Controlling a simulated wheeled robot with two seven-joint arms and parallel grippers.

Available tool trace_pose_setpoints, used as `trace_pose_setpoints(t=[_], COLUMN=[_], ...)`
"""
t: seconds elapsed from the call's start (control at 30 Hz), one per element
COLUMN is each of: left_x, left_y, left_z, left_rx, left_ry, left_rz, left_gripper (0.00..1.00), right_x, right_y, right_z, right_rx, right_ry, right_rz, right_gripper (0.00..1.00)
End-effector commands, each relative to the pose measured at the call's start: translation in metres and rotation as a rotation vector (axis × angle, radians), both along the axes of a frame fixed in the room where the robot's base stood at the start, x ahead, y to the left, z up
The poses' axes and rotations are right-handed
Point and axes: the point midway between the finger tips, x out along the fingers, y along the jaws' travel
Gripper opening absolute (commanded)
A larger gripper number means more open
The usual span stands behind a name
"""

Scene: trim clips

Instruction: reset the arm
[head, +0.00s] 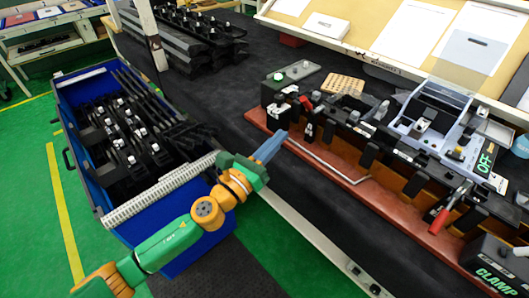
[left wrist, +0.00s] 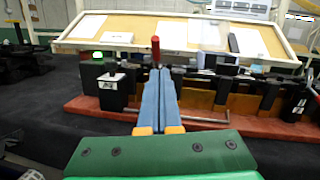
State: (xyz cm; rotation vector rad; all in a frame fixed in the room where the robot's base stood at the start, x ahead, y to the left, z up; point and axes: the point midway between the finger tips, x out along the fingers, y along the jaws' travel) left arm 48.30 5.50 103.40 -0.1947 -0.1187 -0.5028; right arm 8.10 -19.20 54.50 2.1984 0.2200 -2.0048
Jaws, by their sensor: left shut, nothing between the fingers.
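My left arm comes in from the lower left in the head view, green and orange. Its gripper (head: 269,147) has long blue-grey fingers and is shut with nothing between them. It is above the dark bench's front edge, beside the left end of the red-brown fixture base (head: 331,177). In the left wrist view the shut fingers (left wrist: 160,88) point toward the fixture, and a red-handled lever (left wrist: 155,46) shows just beyond their tips. My right gripper is not in either view.
A blue bin (head: 83,83) with several black clips stands left of the bench. Black trim parts (head: 190,38) lie at the bench's back left. A red-handled clamp (head: 440,219) and a box marked CLAMP (head: 490,262) are at the right. Dark bench top left of the fixture is clear.

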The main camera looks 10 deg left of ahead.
Motion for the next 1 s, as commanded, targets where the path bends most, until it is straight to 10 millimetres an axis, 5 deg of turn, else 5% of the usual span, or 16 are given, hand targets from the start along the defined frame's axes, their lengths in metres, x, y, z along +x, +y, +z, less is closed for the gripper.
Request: trace_pose_setpoints(t=[0.2,0.47,0.57,0.67,0.73,0.87,1.0], left_x=[-0.035,-0.037,-0.020,-0.018,-0.036,-0.107,-0.223], left_y=[0.019,0.026,0.051,0.091,0.116,0.147,0.156], left_z=[0.002,-0.006,-0.061,-0.157,-0.226,-0.342,-0.435], left_rx=[0.002,-0.031,-0.207,-0.539,-0.799,-1.283,-1.773], left_ry=[-0.001,0.042,0.264,0.604,0.814,1.101,1.227], left_rz=[0.001,0.013,0.092,0.263,0.419,0.774,1.237], left_gripper=[0.00,0.00,0.00,0.00,0.00,0.00,0.00], right_x=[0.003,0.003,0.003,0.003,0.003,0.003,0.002], right_y=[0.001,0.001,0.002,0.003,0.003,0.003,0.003], right_z=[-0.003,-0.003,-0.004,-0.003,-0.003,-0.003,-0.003], right_rx=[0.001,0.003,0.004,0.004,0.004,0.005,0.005], right_ry=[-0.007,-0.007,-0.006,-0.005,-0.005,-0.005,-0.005], right_rz=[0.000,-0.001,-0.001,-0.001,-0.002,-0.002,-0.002], right_gripper=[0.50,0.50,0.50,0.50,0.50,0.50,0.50])
